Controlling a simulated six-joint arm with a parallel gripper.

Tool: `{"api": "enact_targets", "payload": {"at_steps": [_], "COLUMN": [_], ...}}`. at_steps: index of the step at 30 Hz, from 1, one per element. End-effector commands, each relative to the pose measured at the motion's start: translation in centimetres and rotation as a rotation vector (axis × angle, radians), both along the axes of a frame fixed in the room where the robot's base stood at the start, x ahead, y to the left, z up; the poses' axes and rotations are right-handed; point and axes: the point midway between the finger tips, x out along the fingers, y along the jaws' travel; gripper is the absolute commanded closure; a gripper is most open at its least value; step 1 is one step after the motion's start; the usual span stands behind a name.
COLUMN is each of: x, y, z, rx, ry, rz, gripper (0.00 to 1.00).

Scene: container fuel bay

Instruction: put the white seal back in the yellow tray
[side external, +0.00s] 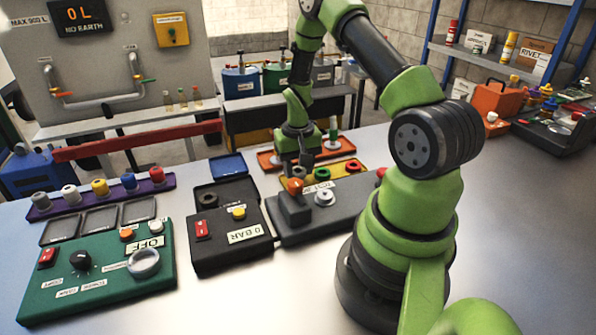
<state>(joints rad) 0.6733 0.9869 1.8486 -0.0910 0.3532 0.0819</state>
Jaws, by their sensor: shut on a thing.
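My gripper (296,170) points down at the left end of the yellow tray (357,176), just behind the dark grey block. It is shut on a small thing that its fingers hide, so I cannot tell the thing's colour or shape. A whitish round piece (323,197) sits on top of the grey block (345,206). I cannot tell for sure which piece is the white seal.
An orange knob (295,186) stands on the block close in front of my gripper. An orange tray (346,146) with upright pegs lies behind. A black 0 BAR box (215,250), a green panel (110,290) and a purple rack (82,204) stand left. The right tabletop is clear.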

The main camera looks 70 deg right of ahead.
Motion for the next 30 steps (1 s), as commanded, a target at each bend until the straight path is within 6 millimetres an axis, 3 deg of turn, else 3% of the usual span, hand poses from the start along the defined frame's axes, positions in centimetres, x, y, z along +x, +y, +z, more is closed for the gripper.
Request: {"api": "enact_targets", "payload": {"at_steps": [3,14,15,16,26,30], "x": [0.0,0.0,0.0,0.0,0.0,0.1], "y": [0.0,0.0,0.0,0.0,0.0,-0.1], "z": [-1.2,-1.6,-1.6,-1.6,-1.3,0.2], "rx": [0.001,0.000,-0.001,-0.001,-0.001,-0.002], "ry": [0.001,0.000,-0.001,-0.001,-0.001,-0.003], "rz": [-0.001,0.000,0.000,0.000,0.000,0.001], "gripper": [0.86,0.86,0.58,0.51,0.49,0.49]}}
